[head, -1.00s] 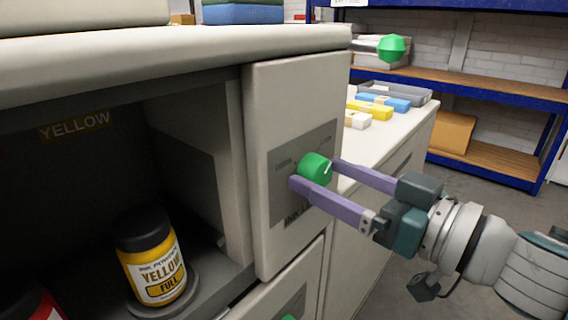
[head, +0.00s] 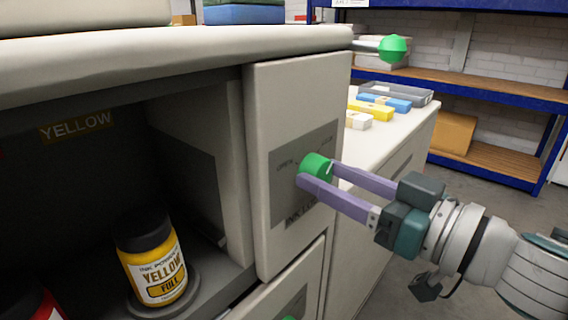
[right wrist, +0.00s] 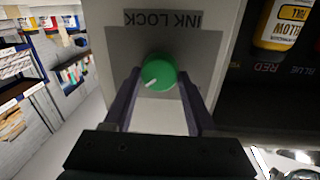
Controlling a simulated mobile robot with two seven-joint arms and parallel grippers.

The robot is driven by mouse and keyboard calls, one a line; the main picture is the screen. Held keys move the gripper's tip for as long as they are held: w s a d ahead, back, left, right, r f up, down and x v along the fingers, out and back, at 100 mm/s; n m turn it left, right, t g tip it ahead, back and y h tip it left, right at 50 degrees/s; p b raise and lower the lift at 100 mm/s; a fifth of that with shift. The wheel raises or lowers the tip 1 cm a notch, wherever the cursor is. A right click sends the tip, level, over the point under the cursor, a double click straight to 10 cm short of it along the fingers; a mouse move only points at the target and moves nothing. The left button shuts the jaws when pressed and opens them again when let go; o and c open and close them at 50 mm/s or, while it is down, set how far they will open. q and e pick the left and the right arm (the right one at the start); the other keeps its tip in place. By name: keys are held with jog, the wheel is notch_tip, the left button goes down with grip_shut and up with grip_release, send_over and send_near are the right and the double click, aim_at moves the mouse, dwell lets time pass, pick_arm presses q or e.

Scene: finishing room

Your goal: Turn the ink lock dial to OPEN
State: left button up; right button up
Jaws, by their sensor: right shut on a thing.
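The green ink lock dial (head: 316,163) sits on a grey plate (head: 283,208) on the front of the pale cabinet. In the head view OPEN shows at the plate's upper left; the small label at its upper right is too faint to read. My right gripper (head: 318,174) is shut on the dial, one finger on each side. In the right wrist view the dial (right wrist: 159,72) lies between the fingertips, under upside-down INK LOCK lettering. Its white mark points to the lower left there, which is the plate's upper right. My left gripper is not in view.
An open bay at left holds a yellow ink jar (head: 153,262) under a YELLOW label. A green knob on a rod (head: 394,48) juts out above the counter. Coloured boxes (head: 372,110) and a grey tray (head: 398,93) lie on the right counter. Blue-framed shelves (head: 483,88) stand behind.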

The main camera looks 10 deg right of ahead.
jog(key=n+b, duration=0.1)
jog(key=n, duration=0.3)
jog(key=shift+f+n, duration=0.15)
jog(key=shift+n, duration=0.25)
jog(key=n+b, duration=0.1)
jog(key=n, duration=0.3)
jog(key=shift+n+t+y, duration=0.3)
jog(key=shift+n+y, duration=0.1)
jog(key=n+b, duration=0.2)
jog(key=n, duration=0.3)
jog(key=n+y+b, duration=0.1)
jog(key=n+b, duration=0.1)
jog(key=n, duration=0.4)
jog(key=shift+f+g, duration=0.15)
jog(key=shift+g, duration=0.25)
jog(key=shift+n, duration=0.3)
jog(key=o, duration=1.4)
jog(key=shift+c, duration=0.2)
